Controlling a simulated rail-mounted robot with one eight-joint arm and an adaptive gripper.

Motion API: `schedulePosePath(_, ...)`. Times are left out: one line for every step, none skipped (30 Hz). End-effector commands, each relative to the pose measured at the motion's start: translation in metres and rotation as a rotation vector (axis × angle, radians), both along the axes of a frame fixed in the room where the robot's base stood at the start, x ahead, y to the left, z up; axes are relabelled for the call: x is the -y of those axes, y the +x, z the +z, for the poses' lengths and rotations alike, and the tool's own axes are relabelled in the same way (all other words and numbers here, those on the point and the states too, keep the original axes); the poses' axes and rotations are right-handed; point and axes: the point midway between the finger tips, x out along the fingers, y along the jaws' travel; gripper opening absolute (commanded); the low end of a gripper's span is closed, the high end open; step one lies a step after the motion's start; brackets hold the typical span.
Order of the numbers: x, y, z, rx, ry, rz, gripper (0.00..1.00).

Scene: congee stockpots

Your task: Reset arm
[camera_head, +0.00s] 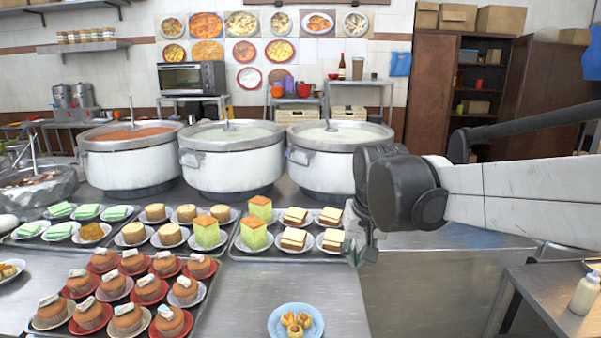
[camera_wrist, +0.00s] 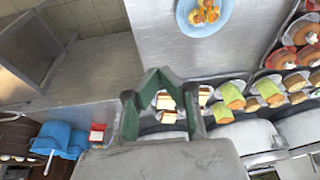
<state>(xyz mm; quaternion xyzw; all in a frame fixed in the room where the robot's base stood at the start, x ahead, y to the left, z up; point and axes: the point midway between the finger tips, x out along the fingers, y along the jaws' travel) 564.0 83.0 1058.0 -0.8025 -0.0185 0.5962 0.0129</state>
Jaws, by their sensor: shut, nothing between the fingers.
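My arm reaches in from the right in the head view. My gripper (camera_head: 362,257) points down at the right edge of the steel counter, beside the plates of layered sandwich cakes (camera_head: 294,238). In the wrist view my gripper (camera_wrist: 158,74) shows its green fingers meeting at the tips, shut and empty. Some cakes show between and beside the fingers in the wrist view, but nothing is held. Part of the gripper is hidden behind the wrist in the head view.
Three large stockpots (camera_head: 232,160) stand along the back of the counter, the right one close to my arm. Trays of cupcakes (camera_head: 128,290) and cakes fill the left. A blue plate (camera_head: 296,321) with pastries sits at the front. A side table (camera_head: 545,290) stands at right.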

Motion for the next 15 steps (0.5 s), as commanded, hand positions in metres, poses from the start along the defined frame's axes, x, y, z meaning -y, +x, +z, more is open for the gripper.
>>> schedulePosePath(0.008,-0.014,0.003,0.016,0.0,-0.004,0.0)
schedulePosePath(0.011,-0.021,0.004,0.028,0.0,-0.004,0.0)
schedulePosePath(0.016,-0.03,0.005,0.042,0.001,-0.005,0.0)
schedulePosePath(0.019,-0.037,0.006,0.053,0.001,-0.005,0.0)
schedulePosePath(0.023,-0.044,0.007,0.064,0.0,-0.005,0.0)
schedulePosePath(0.028,-0.053,0.007,0.078,-0.001,-0.006,0.0)
schedulePosePath(0.031,-0.06,0.008,0.09,-0.001,-0.007,0.0)
schedulePosePath(0.034,-0.067,0.008,0.1,-0.002,-0.007,0.0)
schedulePosePath(0.038,-0.076,0.007,0.115,-0.003,-0.008,0.0)
schedulePosePath(0.041,-0.083,0.007,0.126,-0.004,-0.009,0.0)
schedulePosePath(0.044,-0.09,0.006,0.136,-0.005,-0.009,0.0)
schedulePosePath(0.048,-0.099,0.004,0.152,-0.007,-0.01,0.0)
schedulePosePath(0.051,-0.105,0.003,0.163,-0.008,-0.011,0.0)
schedulePosePath(0.053,-0.112,0.002,0.173,-0.009,-0.012,0.0)
schedulePosePath(0.057,-0.121,0.0,0.188,-0.011,-0.013,0.0)
